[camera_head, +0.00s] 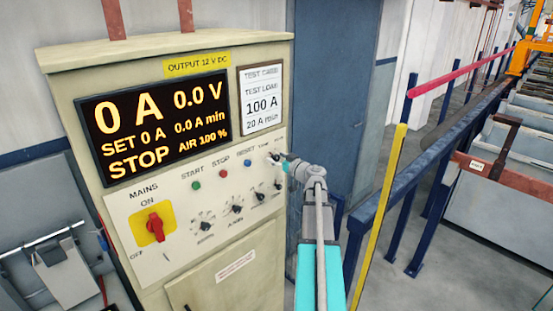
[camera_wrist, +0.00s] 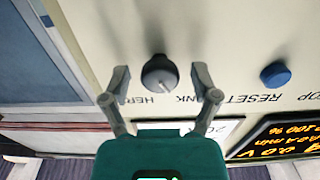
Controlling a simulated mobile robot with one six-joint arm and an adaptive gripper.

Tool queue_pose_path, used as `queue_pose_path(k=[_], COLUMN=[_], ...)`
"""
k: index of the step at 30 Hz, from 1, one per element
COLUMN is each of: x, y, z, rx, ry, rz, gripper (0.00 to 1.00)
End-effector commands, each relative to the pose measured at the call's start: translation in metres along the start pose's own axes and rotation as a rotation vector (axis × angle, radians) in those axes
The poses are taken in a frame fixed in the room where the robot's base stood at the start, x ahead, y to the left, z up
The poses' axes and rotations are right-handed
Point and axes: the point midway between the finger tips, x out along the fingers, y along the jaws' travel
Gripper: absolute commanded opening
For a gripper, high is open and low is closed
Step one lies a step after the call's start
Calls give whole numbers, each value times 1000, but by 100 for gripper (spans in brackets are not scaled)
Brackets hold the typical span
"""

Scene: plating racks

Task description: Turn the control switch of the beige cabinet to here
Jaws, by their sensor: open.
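The beige cabinet (camera_head: 200,65) fills the left and middle of the head view. Its control switch is a dark round knob (camera_wrist: 160,74), seen upside down in the wrist view, with partly hidden labels reading HER... at left and ...NK at right. A thin pale mark on the knob appears to slant toward the ...NK side. My gripper (camera_wrist: 167,84) is open, with one finger on each side of the knob and visible gaps to it. In the head view my gripper (camera_head: 281,161) is at the panel's upper right and largely hides the switch.
A red MAINS switch (camera_head: 156,227) on a yellow plate, small dials and the blue RESET button (camera_head: 248,163) share the panel. The button also shows in the wrist view (camera_wrist: 275,74). A blue railing (camera_head: 400,190) and yellow post (camera_head: 380,215) stand right of my arm.

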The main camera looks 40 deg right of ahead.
Motion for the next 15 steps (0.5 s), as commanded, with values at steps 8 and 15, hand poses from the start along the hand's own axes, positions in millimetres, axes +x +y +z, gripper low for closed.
queue_pose_path(k=[8, 15], x=[1, 1], y=[0, 0], z=[0, 0], rx=[0, 0], ry=[0, 0], rz=[0, 0], gripper=[78, 41])
